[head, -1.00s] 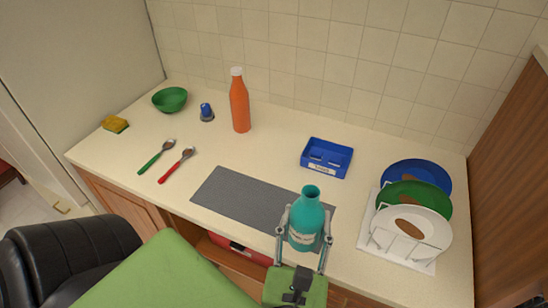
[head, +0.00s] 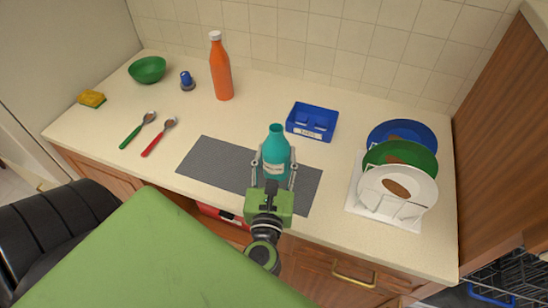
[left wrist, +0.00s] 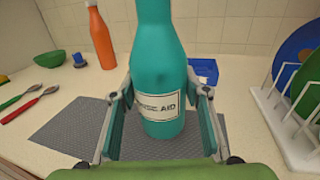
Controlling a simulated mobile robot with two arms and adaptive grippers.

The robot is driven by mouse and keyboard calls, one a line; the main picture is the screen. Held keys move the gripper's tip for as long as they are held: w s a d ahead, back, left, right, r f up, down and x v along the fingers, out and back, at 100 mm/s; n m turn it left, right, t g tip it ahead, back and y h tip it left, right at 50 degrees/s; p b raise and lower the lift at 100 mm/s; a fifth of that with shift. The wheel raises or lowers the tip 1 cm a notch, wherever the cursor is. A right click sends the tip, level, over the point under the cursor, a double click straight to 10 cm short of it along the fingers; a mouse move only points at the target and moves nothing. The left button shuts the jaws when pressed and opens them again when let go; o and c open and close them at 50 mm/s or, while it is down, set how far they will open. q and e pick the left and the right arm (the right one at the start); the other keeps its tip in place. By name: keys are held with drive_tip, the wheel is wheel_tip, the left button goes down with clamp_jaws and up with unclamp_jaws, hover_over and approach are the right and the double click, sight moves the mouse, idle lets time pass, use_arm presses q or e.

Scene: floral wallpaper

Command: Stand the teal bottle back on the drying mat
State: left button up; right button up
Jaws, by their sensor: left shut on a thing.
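The teal bottle (head: 276,150) is upright over the right part of the dark grey drying mat (head: 212,165) on the counter. In the left wrist view the teal bottle (left wrist: 160,70) shows a white label, and its base appears at or just above the mat (left wrist: 75,125); I cannot tell whether it touches. My left gripper (head: 273,172) is shut on the bottle, one finger on each side of its body, as also seen in the left wrist view (left wrist: 160,105). My right gripper is not in view.
A blue caddy (head: 312,122) stands behind the bottle. A rack with plates (head: 398,185) is to the right. An orange bottle (head: 221,70), green bowl (head: 147,70), blue-topped item (head: 187,81), sponge (head: 91,99) and two spoons (head: 148,135) are to the left.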

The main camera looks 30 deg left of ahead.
sight(274, 165)
use_arm(q)
drive_tip(key=f+b, duration=0.2)
drive_tip(key=f, duration=0.1)
drive_tip(key=w+a+f+b, duration=0.1)
drive_tip(key=shift+a+f+b, duration=0.1)
drive_tip(key=shift+f+b, duration=0.25)
drive_tip(key=shift+f, duration=0.15)
drive_tip(key=shift+r, duration=0.2)
drive_tip(key=shift+f, duration=0.25)
drive_tip(key=o, duration=1.4)
